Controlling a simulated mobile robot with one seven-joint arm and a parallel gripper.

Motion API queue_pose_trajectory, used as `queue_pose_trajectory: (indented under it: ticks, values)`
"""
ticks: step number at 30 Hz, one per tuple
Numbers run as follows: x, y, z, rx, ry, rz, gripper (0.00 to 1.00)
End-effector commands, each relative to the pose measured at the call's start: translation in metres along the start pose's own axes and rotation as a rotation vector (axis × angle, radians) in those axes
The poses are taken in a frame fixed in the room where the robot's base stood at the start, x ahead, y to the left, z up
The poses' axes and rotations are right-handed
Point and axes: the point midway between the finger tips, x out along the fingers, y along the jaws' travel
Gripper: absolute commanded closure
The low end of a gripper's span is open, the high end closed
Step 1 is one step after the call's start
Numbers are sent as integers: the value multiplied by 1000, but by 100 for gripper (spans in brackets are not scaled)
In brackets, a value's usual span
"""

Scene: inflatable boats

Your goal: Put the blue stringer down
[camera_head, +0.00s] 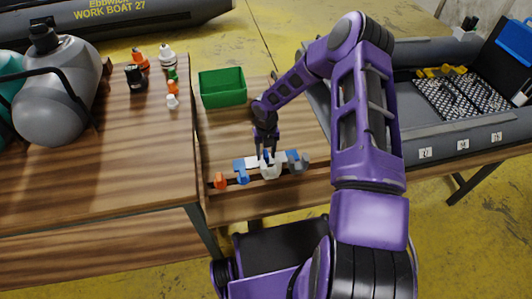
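My gripper (267,156) points down over a row of small parts near the front of the lower wooden table. A small dark blue piece shows at its fingertips, but I cannot tell whether the fingers grip it or stand around it. Other blue parts lie close by: a flat blue piece (239,165) to the left, a small blue part (242,178) in front of that, and a blue-grey part (293,156) to the right. Which of these is the blue stringer is too small to tell.
A white part (270,172) and an orange part (220,181) stand near my gripper. A green bin (222,87) stands behind on the left. A higher wooden table (110,160) with bottles is at left. A grey inflatable boat (455,125) is at right.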

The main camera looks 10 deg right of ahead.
Motion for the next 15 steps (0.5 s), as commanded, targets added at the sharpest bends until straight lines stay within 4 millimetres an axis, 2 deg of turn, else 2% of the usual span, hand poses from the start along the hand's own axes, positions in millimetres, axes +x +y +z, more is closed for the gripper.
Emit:
queue_pose_trajectory:
  ticks: [9, 11, 15]
  values:
    - [-3, 0, 0, 0, 0, 0, 48]
    - [-7, 0, 0, 0, -1, 0, 48]
    - [-29, -1, 1, 0, -3, -1, 48]
